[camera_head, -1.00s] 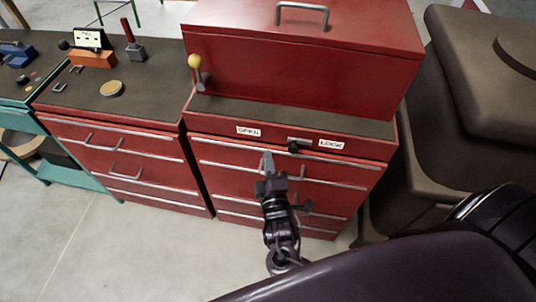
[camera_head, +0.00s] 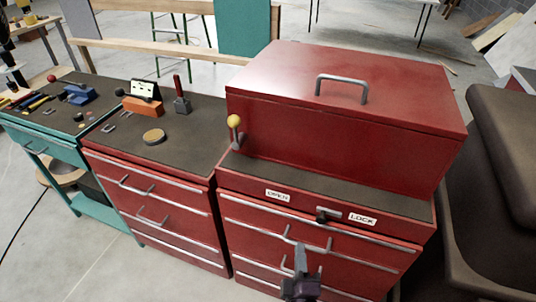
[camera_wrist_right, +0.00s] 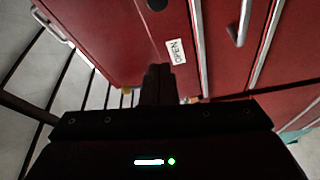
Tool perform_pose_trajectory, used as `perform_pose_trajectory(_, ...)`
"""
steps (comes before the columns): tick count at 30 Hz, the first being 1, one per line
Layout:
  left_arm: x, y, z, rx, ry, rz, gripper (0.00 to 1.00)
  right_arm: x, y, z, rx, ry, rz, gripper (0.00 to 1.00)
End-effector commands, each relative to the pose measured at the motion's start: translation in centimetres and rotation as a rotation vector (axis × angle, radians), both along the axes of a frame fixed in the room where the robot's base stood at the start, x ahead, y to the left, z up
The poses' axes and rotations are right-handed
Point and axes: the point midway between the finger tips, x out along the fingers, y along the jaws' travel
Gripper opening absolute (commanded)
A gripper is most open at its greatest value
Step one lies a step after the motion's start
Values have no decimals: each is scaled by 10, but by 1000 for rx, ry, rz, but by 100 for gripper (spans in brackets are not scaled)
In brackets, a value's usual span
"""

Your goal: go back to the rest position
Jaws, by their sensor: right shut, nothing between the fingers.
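My right gripper (camera_head: 301,262) is at the bottom of the head view, in front of the drawers of the red tool cabinet (camera_head: 330,248). Its fingers are together and hold nothing. In the right wrist view the closed fingers (camera_wrist_right: 158,84) point towards the red front, close to the OPEN label (camera_wrist_right: 176,51) in the picture. I cannot tell if they touch anything. My left gripper does not show.
A red tool chest (camera_head: 340,110) with a closed lid stands on the cabinet, beside a yellow-knobbed lever (camera_head: 234,122). The latch (camera_head: 326,215) sits between OPEN and LOCK labels. A workbench (camera_head: 190,135) with small items is left; a dark seat (camera_head: 500,150) is right.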

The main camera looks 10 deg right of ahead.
Motion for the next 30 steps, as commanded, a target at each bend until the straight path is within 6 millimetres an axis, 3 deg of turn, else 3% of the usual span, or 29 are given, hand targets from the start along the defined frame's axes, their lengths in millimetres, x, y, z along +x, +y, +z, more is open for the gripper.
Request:
perform_pose_trajectory(4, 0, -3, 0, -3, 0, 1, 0, 1, 0, -7, 8, 11, 7, 0)
perform_pose_trajectory(7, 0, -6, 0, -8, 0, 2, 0, 4, 1, -36, 44, 63, 36, 0)
perform_pose_trajectory(11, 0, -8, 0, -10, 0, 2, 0, 4, -3, -116, 164, 216, 85, 0)
perform_pose_trajectory(14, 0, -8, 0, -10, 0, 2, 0, -9, -14, -192, 295, 380, 87, 0)
perform_pose_trajectory(18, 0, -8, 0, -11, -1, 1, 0, -50, -35, -289, 498, 612, 15, 0)
perform_pose_trajectory(20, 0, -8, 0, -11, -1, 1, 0, -76, -45, -326, 589, 712, -39, 0)
perform_pose_trajectory(24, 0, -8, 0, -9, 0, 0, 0, -150, -63, -398, 801, 929, -220, 0)
perform_pose_trajectory(27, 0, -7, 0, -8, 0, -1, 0, -204, -69, -431, 931, 1052, -364, 0)
perform_pose_trajectory(30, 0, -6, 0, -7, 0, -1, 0, -248, -70, -450, 1028, 1138, -486, 0)
